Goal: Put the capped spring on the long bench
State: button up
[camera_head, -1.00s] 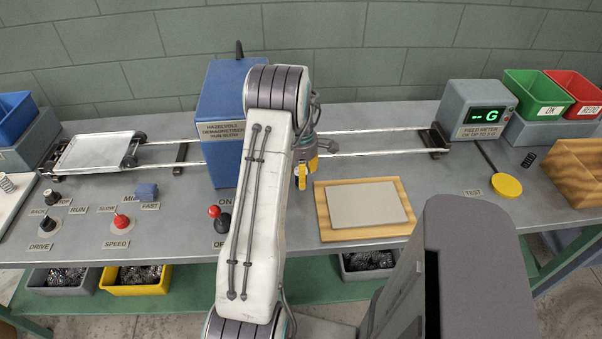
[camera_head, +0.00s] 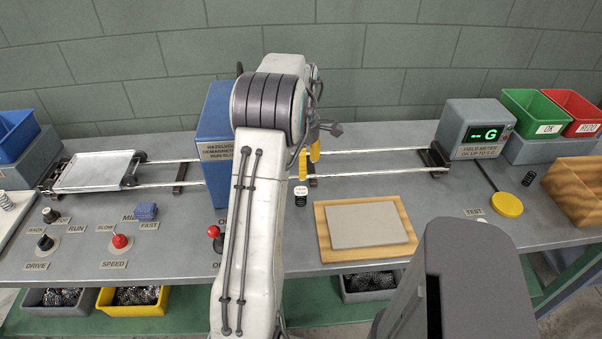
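The capped spring (camera_head: 300,195) is a dark coil with a pale, marked cap on top. It stands upright on the grey long bench (camera_head: 400,190), just left of the wooden-edged board. My gripper (camera_head: 309,158) is above and slightly behind it in the picture, with two yellow fingertips apart from each other. Nothing shows between the fingertips, and the spring's cap is clear below them. My arm hides part of the bench and the lower part of the blue demagnetiser (camera_head: 215,150).
The wooden-edged board (camera_head: 322,235) lies right of the spring. Behind it run the rails (camera_head: 380,172), with a carriage (camera_head: 95,172) at left. A field meter (camera_head: 475,130), yellow test disc (camera_head: 507,205) and a bare dark spring (camera_head: 529,178) are at right. A red-knobbed lever (camera_head: 214,232) stands left.

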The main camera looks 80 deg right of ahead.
jog(key=b, duration=0.6)
send_over(301, 191)
notch_tip(301, 191, down, 6)
jog(key=shift+d+r, duration=0.1)
jog(key=shift+r, duration=0.15)
jog(key=shift+d+f+m, duration=0.15)
jog(key=shift+f+m, duration=0.05)
jog(key=shift+m, duration=0.3)
jog(key=m, duration=0.2)
jog(key=shift+r+m, duration=0.25)
jog(key=shift+m, duration=0.05)
jog(key=m, duration=0.4)
jog(key=shift+r+m, duration=0.15)
jog(key=shift+m, duration=0.15)
jog(key=m, duration=0.7)
jog(key=shift+a+f, duration=0.15)
jog(key=shift+f, duration=1.7)
jog(key=shift+a+f, duration=0.1)
jog(key=shift+f, duration=1.75)
jog(key=shift+c, duration=0.2)
